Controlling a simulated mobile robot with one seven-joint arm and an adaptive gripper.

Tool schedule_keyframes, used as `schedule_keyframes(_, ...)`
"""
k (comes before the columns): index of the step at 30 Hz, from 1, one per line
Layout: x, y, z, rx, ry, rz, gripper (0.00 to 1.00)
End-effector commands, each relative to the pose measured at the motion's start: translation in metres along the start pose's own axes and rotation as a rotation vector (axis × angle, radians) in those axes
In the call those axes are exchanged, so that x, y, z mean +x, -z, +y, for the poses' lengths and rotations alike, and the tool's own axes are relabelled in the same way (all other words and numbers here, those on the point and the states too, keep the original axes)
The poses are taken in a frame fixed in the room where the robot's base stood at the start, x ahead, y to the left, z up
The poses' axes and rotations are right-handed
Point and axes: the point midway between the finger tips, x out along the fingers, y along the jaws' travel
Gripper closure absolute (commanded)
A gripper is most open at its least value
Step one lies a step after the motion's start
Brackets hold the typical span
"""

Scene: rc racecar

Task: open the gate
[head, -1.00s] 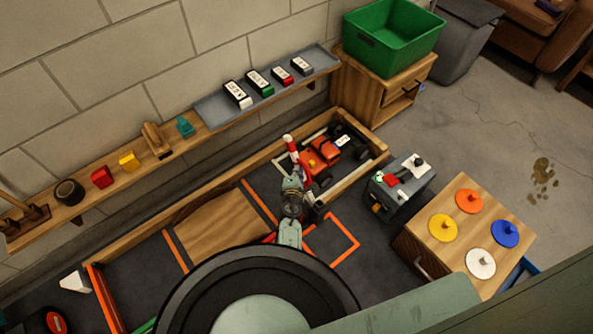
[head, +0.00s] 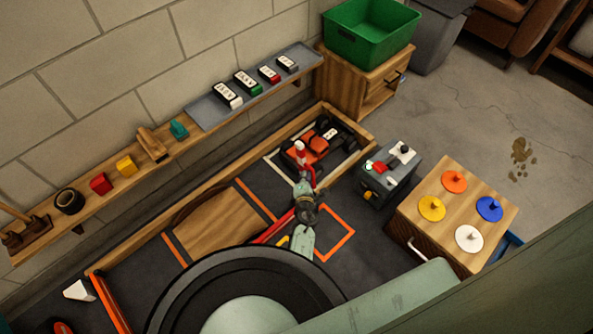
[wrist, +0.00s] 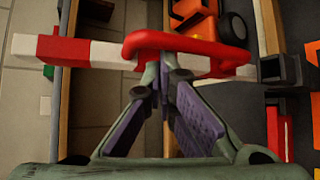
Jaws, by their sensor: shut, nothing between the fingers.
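The gate is a red-and-white striped bar with a raised red loop handle. In the wrist view the bar (wrist: 95,53) runs across the upper part, with the red handle (wrist: 185,40) in the middle. A dark bracket (wrist: 282,69) is at its right end. My gripper (wrist: 169,68) is shut and empty, its fingertips close by the handle; I cannot tell whether they touch. My gripper also shows in the head view (head: 304,188), partly hiding the gate's near end.
A wooden wall shelf (head: 148,148) and a grey ledge with labelled blocks (head: 210,111) run along the wall. A grey control box (head: 386,180) and a wooden cabinet with coloured discs (head: 440,192) stand at right. Orange floor lines (head: 336,252) lie near my gripper.

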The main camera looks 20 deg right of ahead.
Motion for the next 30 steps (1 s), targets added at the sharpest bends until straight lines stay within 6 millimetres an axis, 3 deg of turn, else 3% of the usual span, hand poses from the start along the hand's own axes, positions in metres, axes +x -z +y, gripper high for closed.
schedule_keyframes(9,-0.018,-0.018,-0.016,0.002,-0.001,-0.005,1.00)
schedule_keyframes(30,-0.021,-0.018,-0.019,0.001,-0.001,0.000,1.00)
